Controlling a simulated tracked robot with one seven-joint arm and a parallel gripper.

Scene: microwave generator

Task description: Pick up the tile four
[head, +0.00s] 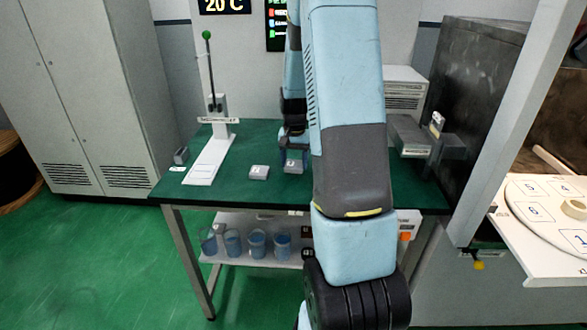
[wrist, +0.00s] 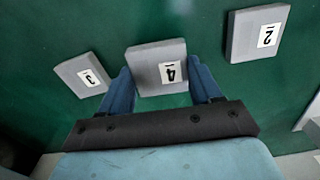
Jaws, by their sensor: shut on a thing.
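The tile four (wrist: 150,68) is a grey block with a white label reading 4, seen in the wrist view between the two blue fingers of my gripper (wrist: 160,82). The fingers are shut on its sides. In the head view the tile (head: 295,166) shows at the front of the green table, just below my gripper (head: 293,150), partly beside my arm. I cannot tell whether the tile touches the table or is slightly above it.
In the wrist view, tile three (wrist: 78,78) lies left and tile two (wrist: 246,42) lies right. In the head view, another grey tile (head: 259,172) lies left of my gripper. A white stand with a green-knobbed lever (head: 207,165) is further left on the green table (head: 240,190).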

